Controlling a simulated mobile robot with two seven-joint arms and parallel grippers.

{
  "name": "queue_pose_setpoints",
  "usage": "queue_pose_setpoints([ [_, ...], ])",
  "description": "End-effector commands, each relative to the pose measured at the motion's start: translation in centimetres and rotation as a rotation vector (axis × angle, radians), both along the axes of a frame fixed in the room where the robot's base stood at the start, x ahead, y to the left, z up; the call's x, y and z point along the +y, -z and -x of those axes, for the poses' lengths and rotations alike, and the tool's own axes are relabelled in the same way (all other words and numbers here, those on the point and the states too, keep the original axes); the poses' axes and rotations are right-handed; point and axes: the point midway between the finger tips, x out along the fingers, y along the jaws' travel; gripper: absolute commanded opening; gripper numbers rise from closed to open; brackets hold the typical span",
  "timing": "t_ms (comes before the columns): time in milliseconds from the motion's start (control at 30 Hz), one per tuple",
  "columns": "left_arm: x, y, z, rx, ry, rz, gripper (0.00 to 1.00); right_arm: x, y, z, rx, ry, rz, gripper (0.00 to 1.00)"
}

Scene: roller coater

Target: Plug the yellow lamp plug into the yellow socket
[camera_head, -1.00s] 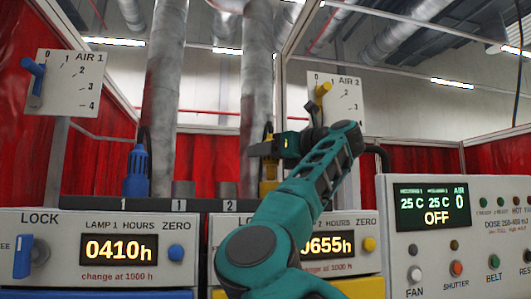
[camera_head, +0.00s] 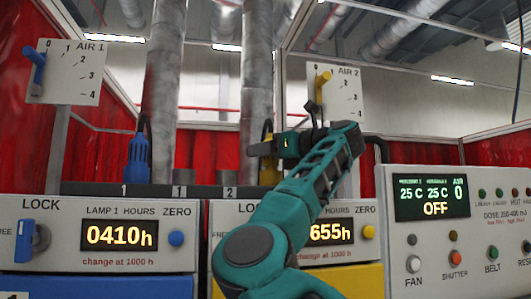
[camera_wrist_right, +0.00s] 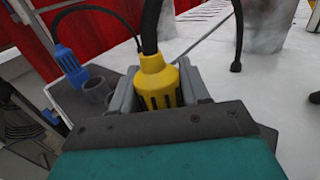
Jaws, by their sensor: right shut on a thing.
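The yellow lamp plug (camera_head: 267,172) is upright at the back of the lamp 2 unit, with a black cable rising from its top. My right gripper (camera_head: 266,148) is shut on it. In the right wrist view the yellow plug (camera_wrist_right: 158,85) sits between the two grey fingers of my right gripper (camera_wrist_right: 160,92). The yellow socket cannot be made out; the plug's lower end is hidden by my arm and gripper, so I cannot tell if it is seated. My left gripper is not in view.
A blue plug (camera_head: 137,160) stands at left above label 1. Two grey cylinders (camera_head: 183,155) (camera_head: 228,157) stand between the plugs. The lamp 1 panel (camera_head: 60,250) and the control panel (camera_head: 445,250) are in front. A yellow AIR 2 knob (camera_head: 323,77) is behind my wrist.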

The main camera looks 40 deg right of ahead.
Motion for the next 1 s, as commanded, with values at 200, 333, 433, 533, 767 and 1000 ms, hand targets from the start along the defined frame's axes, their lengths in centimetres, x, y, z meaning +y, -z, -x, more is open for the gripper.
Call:
queue_pose_setpoints([
  [200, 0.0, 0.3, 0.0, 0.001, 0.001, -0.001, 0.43, 0.0, 0.3, 0.0, -0.001, 0.000, 0.000, 0.13],
  [333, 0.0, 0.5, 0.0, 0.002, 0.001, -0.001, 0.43, 0.0, 0.5, 0.0, -0.001, 0.000, 0.000, 0.13],
  [433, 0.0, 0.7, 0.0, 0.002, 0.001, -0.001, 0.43, 0.0, 0.6, 0.0, -0.001, 0.000, 0.000, 0.13],
  [533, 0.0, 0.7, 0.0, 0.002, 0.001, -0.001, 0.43, 0.0, 0.8, 0.0, -0.001, 0.000, 0.000, 0.13],
  [767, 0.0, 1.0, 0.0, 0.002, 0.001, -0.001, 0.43, 0.0, 1.1, 0.0, -0.001, 0.000, 0.000, 0.13],
  [1000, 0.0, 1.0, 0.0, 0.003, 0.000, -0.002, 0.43, 0.0, 1.1, 0.0, -0.001, 0.000, 0.000, 0.13],
])
